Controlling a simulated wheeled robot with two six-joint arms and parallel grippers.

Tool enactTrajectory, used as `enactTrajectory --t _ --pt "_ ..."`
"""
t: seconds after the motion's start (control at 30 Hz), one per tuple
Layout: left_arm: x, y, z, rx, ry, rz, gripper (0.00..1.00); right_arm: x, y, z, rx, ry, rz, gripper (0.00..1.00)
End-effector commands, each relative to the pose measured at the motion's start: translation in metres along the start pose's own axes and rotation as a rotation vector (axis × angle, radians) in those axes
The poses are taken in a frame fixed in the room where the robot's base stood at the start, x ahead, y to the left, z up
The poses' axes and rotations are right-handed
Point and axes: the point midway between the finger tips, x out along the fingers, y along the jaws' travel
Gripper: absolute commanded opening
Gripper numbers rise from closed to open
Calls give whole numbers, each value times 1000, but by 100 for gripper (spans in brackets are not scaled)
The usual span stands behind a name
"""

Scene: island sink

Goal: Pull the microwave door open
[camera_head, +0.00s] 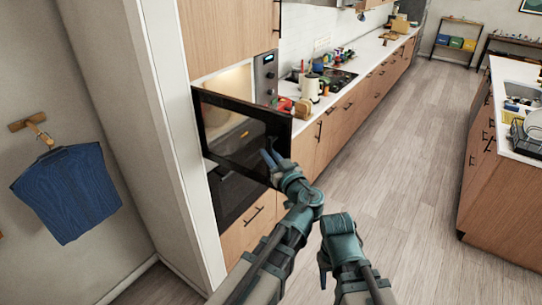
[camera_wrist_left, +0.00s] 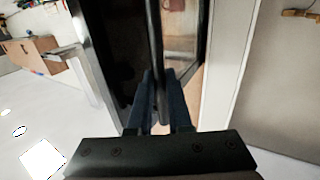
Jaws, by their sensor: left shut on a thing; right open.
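The microwave (camera_head: 228,88) is built into a wooden cabinet column at the left of the head view, its inside lit. Its dark glass door (camera_head: 222,128) is swung partly open, its free edge out to the right. My left gripper (camera_head: 269,160) is at the lower part of the door near that edge. In the left wrist view its blue fingers (camera_wrist_left: 158,100) are shut on a dark upright part of the door (camera_wrist_left: 156,45); I cannot tell handle from edge. My right gripper (camera_head: 322,267) is open and empty, low in front and apart from the door.
A dark oven front (camera_head: 230,196) and a drawer (camera_head: 252,222) lie below the microwave. A counter (camera_head: 340,84) with a hob runs back to the right. An island (camera_head: 500,190) stands far right. Floor between is clear. A blue garment (camera_head: 68,192) hangs at left.

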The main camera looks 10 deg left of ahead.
Motion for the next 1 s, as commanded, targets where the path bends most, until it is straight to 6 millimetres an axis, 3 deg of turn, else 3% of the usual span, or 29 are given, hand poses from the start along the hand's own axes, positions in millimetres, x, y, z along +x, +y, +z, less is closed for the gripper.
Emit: enactTrajectory --t 0.37,0.4,0.53,1.0 --pt "1 -2 -1 2 3 -5 0 0 0 0 0 0 0 47" --pt "1 -2 -1 2 3 -5 23 0 0 0 0 0 0 47" --pt "1 -1 0 2 2 -4 46 0 0 0 0 0 0 47" --pt "-2 -5 0 1 1 -2 47 0 0 0 0 0 0 47"
